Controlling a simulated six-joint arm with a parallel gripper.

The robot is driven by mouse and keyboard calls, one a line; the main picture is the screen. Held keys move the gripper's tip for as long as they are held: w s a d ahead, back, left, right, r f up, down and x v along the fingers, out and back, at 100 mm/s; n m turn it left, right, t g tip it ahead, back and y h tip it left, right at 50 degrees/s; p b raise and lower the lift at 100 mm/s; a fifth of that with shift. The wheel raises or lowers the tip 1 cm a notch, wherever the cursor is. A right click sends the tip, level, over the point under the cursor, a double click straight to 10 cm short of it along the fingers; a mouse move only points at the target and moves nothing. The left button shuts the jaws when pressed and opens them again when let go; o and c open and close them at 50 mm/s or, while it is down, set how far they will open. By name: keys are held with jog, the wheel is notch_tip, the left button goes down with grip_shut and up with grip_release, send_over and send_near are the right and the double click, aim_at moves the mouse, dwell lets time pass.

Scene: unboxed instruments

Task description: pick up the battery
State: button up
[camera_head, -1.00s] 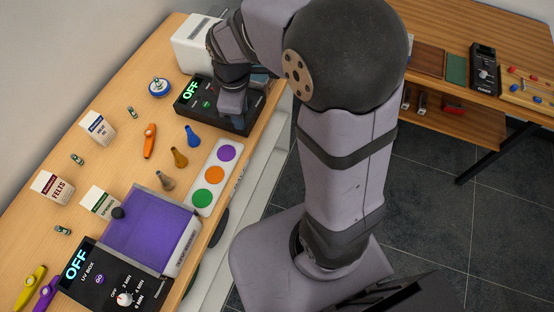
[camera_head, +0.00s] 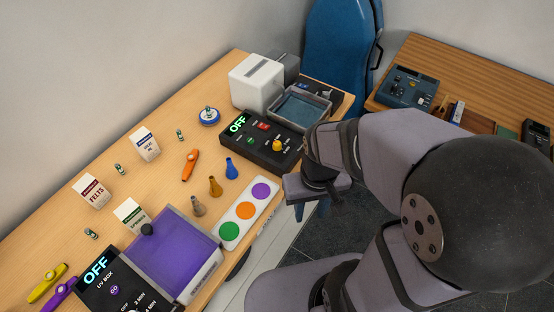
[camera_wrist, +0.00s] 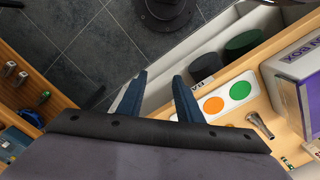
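Several small green-and-silver batteries stand or lie on the wooden table in the head view. One battery (camera_head: 180,134) is right of the upper white carton, another battery (camera_head: 119,168) is beside the cartons, and another battery (camera_head: 91,233) is near the UV box. A similar small cylinder (camera_head: 209,112) sits on a round blue-and-white stand. I cannot tell which one the task means. My gripper (camera_head: 312,210) is beyond the table's front edge, right of the coloured-dot panel, away from the batteries. In the wrist view its two blue fingers (camera_wrist: 160,96) are apart with nothing between them.
The UV box (camera_head: 160,245), cartons, orange, brown and blue small tools, and a black device (camera_head: 262,143) showing OFF crowd the table. A grey open bath (camera_head: 297,108) and white box (camera_head: 256,82) stand at the back. Floor shows below my gripper.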

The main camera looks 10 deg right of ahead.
dwell(0.3)
notch_tip(320, 180, up, 5)
jog(key=w+a+n+t+h, duration=0.2)
jog(key=w+a+n, duration=0.5)
jog(key=w+n, duration=0.4)
jog(key=w+a+n+t+y+b, duration=0.1)
jog(key=w+a+n+t, duration=0.1)
jog(key=a+n, duration=0.45)
jog(key=w+a+n+t, duration=0.2)
jog(key=w+a+n, duration=0.1)
jog(key=a+n, duration=0.4)
jog(key=n+y, duration=0.7)
jog(key=n, duration=1.3)
send_over(91, 233)
jog(key=s+d, duration=0.3)
jog(key=s, duration=0.1)
notch_tip(91, 233, down, 5)
jog(key=shift+w+a+f+m+t+b, duration=0.15)
jog(key=shift+a+f+m+t+b, duration=0.15)
jog(key=shift+t+b, duration=0.1)
jog(key=shift+w, duration=0.1)
